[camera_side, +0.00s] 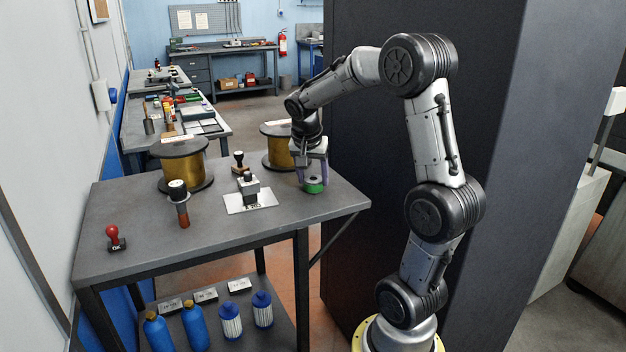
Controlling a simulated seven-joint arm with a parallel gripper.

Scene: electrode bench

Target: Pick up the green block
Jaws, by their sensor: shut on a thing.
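The green block (314,187) is a small, round-looking green piece at the right side of the grey table. My gripper (313,180) points down over it, with its purple fingers closed on it from both sides. The block sits at or just above the table top; at this size I cannot tell whether it touches. The fingers hide part of its upper side.
Another spool (277,147) is close behind my gripper. The front right tabletop is clear.

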